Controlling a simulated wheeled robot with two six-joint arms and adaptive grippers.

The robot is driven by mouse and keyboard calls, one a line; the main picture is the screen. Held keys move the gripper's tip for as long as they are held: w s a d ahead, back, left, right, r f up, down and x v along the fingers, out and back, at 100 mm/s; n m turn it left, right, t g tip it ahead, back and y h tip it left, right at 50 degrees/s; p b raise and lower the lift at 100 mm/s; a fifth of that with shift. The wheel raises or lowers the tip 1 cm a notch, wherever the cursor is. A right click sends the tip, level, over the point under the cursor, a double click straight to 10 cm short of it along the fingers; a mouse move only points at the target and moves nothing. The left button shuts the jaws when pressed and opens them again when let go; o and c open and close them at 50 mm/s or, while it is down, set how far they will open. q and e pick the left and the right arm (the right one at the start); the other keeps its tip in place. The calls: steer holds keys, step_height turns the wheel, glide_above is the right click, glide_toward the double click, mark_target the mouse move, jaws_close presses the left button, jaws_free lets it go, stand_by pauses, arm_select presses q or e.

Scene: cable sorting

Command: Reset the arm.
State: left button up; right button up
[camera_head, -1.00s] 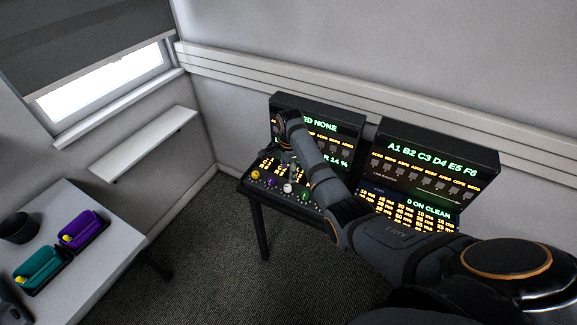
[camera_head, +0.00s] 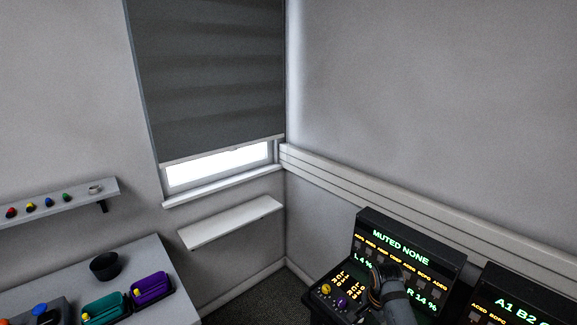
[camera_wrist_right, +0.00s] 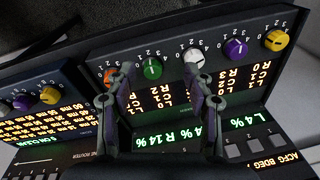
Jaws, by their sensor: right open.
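My right arm (camera_head: 392,300) comes in at the bottom of the head view, in front of the console (camera_head: 412,255) whose screen reads "MUTED NONE". Its fingertips are hidden there. In the right wrist view my right gripper (camera_wrist_right: 165,82) is open and empty, with its two fingers spread over the console's panel. A green knob (camera_wrist_right: 152,68) and a white knob (camera_wrist_right: 194,57) show between and beyond the fingertips. An orange knob (camera_wrist_right: 110,77) is partly behind the left-hand finger. I cannot tell whether the fingers touch the panel. My left gripper is not in view.
A second console (camera_head: 515,300) stands at the right. A table (camera_head: 150,255) at the left holds a black cup (camera_head: 104,266), a teal item (camera_head: 104,308) and a purple item (camera_head: 151,288). A shelf (camera_head: 60,205) with small coloured knobs and an empty white shelf (camera_head: 232,222) are on the wall.

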steer(key=s+a+r+n+t, duration=0.1)
steer(key=s+r+n, duration=0.1)
steer(key=s+n, duration=0.75)
steer(key=s+a+r+n+t, duration=0.15)
steer(key=s+n, duration=0.35)
steer(key=s, duration=0.9)
steer(key=s+d+f+g+b, duration=0.1)
steer(key=d+f+b, duration=0.15)
steer(key=f, duration=1.35)
steer(key=s+d+f+g+b, duration=0.1)
steer(key=f+b, duration=0.2)
steer(key=f, duration=1.2)
steer(key=s+f+b, duration=0.4)
steer(key=s+f, duration=1.4)
steer(key=f, duration=0.3)
steer(key=shift+s+d+m+g, duration=0.35)
steer(key=shift+s+d+m, duration=0.05)
steer(key=shift+m, duration=0.05)
steer(key=shift+d, duration=0.1)
